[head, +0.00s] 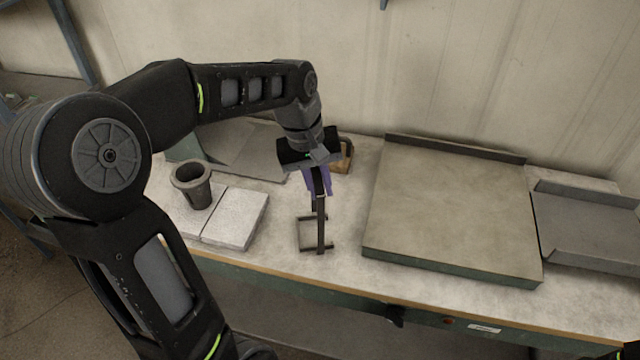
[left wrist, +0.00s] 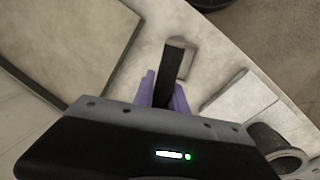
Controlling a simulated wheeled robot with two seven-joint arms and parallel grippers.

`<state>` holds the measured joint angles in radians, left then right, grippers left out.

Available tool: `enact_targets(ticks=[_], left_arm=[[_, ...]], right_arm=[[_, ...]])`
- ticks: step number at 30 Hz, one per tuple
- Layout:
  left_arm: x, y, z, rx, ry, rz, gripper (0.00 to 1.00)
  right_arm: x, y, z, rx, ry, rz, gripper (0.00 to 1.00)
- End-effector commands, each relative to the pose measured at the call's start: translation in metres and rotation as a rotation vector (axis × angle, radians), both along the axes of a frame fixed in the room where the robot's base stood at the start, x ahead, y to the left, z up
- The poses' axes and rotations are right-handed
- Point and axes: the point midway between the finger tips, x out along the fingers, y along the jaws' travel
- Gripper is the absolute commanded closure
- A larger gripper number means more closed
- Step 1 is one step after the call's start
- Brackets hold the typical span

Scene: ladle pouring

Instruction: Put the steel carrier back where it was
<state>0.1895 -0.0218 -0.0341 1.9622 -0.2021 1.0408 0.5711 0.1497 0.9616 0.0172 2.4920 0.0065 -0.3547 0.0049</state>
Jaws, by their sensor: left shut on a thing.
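The steel carrier (head: 321,228) is a dark, narrow bar with a thin open frame at its lower end. It hangs upright below my left gripper (head: 318,186), whose purple fingers are shut on its upper part. Its lower end is at or just above the bench top, near the front edge; I cannot tell whether it touches. In the left wrist view the carrier (left wrist: 174,65) runs out from between the purple fingers (left wrist: 163,92). My right gripper is not in view.
A dark grey cup (head: 198,194) stands on pale slabs (head: 238,222) left of the carrier. A large raised plate (head: 450,210) lies to the right, with a grey tray (head: 590,228) beyond it. A brown block (head: 345,153) sits behind my gripper. Bare bench surrounds the carrier.

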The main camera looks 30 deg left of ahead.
Motion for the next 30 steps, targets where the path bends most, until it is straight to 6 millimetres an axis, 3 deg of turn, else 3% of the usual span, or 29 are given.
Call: enact_targets(ticks=[4, 5, 12, 23, 30], left_arm=[[0.0, 0.0, -0.004, 0.0, -0.001, 0.0, 1.0], [0.0, 0.0, -0.003, 0.0, 0.0, 0.0, 0.81], [0.0, 0.0, -0.003, 0.0, 0.0, 0.0, 0.61], [0.0, 0.0, 0.003, 0.001, -0.001, 0.0, 0.61], [-0.003, 0.005, 0.033, 0.0, -0.005, 0.0, 0.61]], right_arm=[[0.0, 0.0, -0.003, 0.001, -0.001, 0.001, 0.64], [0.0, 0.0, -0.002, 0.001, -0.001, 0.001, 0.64], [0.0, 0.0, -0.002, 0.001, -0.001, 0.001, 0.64], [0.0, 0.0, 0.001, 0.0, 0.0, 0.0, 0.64], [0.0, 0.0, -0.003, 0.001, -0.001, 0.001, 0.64]])
